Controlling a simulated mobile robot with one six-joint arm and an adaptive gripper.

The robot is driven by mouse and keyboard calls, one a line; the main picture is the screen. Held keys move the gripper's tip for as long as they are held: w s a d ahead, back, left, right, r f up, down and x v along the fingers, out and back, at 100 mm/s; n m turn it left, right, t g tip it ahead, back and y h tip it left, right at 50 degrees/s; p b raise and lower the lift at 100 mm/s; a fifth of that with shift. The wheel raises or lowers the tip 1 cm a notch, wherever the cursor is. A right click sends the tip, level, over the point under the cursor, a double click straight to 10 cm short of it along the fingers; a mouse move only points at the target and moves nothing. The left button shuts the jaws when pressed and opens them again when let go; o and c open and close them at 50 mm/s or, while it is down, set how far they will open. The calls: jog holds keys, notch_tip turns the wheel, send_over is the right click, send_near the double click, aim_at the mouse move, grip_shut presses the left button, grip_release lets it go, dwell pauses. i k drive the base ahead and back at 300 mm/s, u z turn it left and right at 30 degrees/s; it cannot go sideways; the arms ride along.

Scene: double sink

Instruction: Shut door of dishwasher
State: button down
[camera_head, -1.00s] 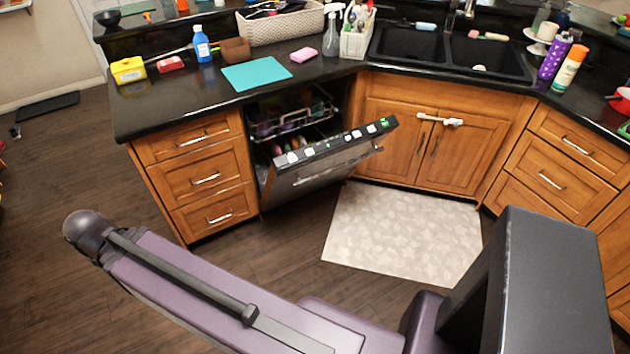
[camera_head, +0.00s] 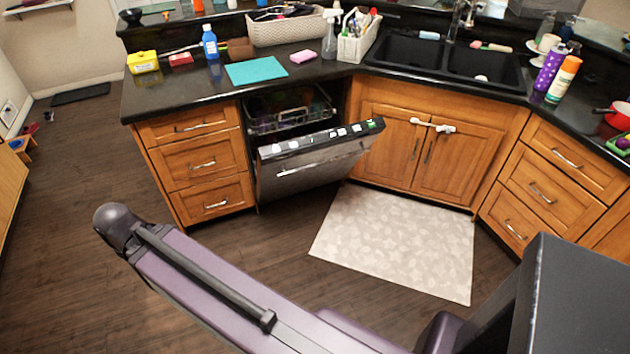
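The dishwasher (camera_head: 318,160) is built in under the dark counter, between a wooden drawer stack and the sink cabinet. Its door is partly open and tilted outward, with its silver front facing the room and a row of white and green marks along its top edge. A rack (camera_head: 290,115) shows in the gap above the door, and the lower interior is mostly hidden by it. My purple arm link with a dark rounded joint crosses the foreground, apart from the door in the picture. My gripper is not in view.
A pale patterned mat (camera_head: 395,245) lies on the wooden floor before the sink cabinet (camera_head: 430,150). Drawer stacks stand left (camera_head: 200,165) and right (camera_head: 545,185). Open floor lies left of the drawers. The counter (camera_head: 180,100) holds a teal board (camera_head: 256,71), bottles and a basket.

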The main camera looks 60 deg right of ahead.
aim_at(321, 159)
jog(key=k, duration=0.35)
jog(key=z, duration=1.95)
jog(key=i, duration=0.55)
jog(key=u, duration=0.45)
